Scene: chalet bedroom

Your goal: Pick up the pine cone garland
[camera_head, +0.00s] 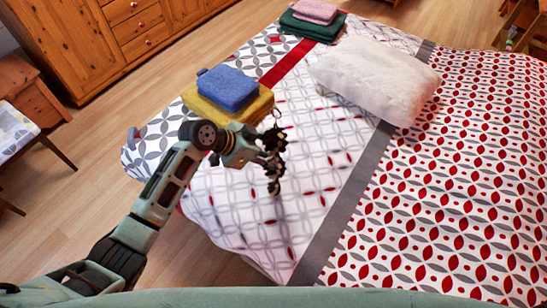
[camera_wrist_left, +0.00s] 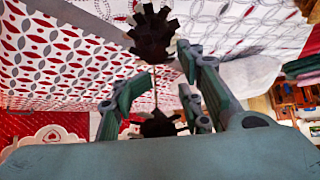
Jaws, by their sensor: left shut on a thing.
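The pine cone garland (camera_head: 275,172) is a short string of dark brown cones. It hangs at my left gripper (camera_head: 264,152) above the patterned bed cover. My left gripper is shut on the garland. In the left wrist view, one dark cone (camera_wrist_left: 152,35) shows beyond the fingers and another lower down, with a thin cord between them. The green fingers of the left gripper (camera_wrist_left: 160,95) stand on either side of the cord. The exact contact is hard to make out. My right gripper is in neither view.
The bed (camera_head: 340,210) fills the middle and right. A blue folded towel (camera_head: 228,88) lies on a yellow one (camera_head: 235,109) close behind my gripper. A white pillow (camera_head: 375,80) and green towel (camera_head: 312,26) lie farther back. A wooden cabinet (camera_head: 70,45) stands at the upper left.

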